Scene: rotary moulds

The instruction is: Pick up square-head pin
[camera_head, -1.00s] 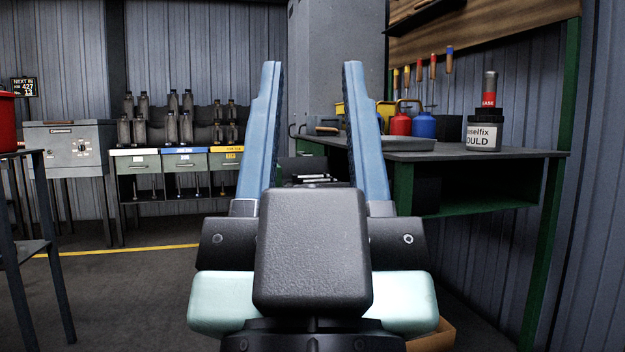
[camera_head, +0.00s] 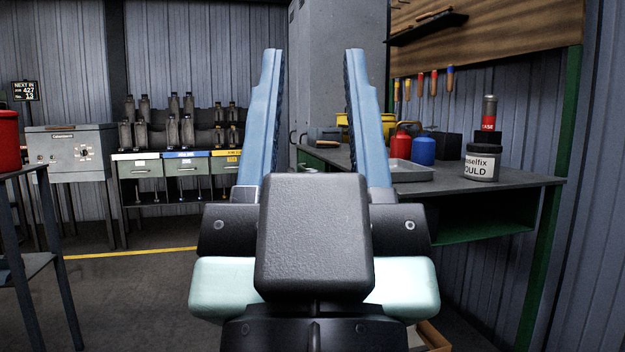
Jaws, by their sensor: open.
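My gripper (camera_head: 314,52) is in the middle of the view, its two blue fingers wide apart and pointing up and away, with nothing between them. I cannot make out a square-head pin. Small pin-like shapes hang or stand under the drawers of the grey-green drawer unit (camera_head: 143,168) at the back left, too small to tell their heads. The gripper body hides the floor and whatever lies straight ahead below the fingers.
A dark workbench (camera_head: 520,181) on the right holds a metal tray (camera_head: 408,173), a red can (camera_head: 400,145), a blue can (camera_head: 424,151) and a labelled jar (camera_head: 481,163). A grey oven-like box (camera_head: 72,152) stands back left.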

